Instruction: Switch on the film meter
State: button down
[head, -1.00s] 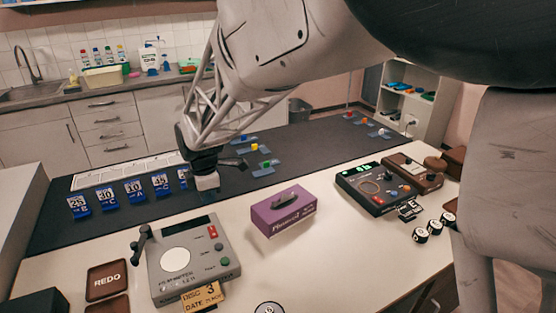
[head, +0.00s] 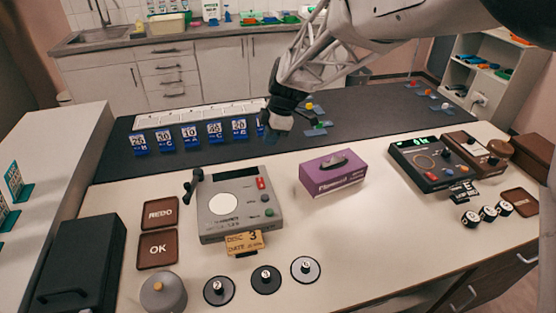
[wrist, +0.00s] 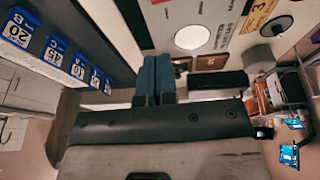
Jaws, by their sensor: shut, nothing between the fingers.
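A black device (head: 425,165) with lit green digits and knobs stands at the right. I cannot tell for certain which one is the film meter. My gripper (head: 272,130) is shut and empty, above the dark mat behind and right of the grey device, apart from it. In the wrist view my gripper's blue fingers (wrist: 154,78) are together, with the grey device (wrist: 215,35) beyond.
A purple box (head: 331,174) stands between the devices. Blue number cards (head: 189,138) line the dark mat at the back. REDO (head: 160,213) and OK (head: 158,249) plates, a black box (head: 82,265) and round discs (head: 266,279) lie at left and front. Bare counter lies right of the discs.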

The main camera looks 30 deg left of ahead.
aim_at(260, 180)
jog(key=x, duration=1.2)
jog(key=shift+w+d+f, duration=0.15)
jog(key=shift+w+f, duration=0.15)
jog(key=shift+f, duration=0.1)
jog(key=shift+w+f, duration=0.1)
jog(key=shift+f, duration=0.5)
jog(key=shift+f, duration=0.1)
jog(key=shift+w+a+f+g+h, duration=0.15)
jog(key=shift+a+f+g+h, duration=0.1)
jog(key=shift+f+g+h, duration=0.15)
jog(key=shift+d+r, duration=0.15)
jog(key=shift+s+d+r, duration=0.15)
jog(key=shift+s+d, duration=0.25)
jog(key=shift+s, duration=0.15)
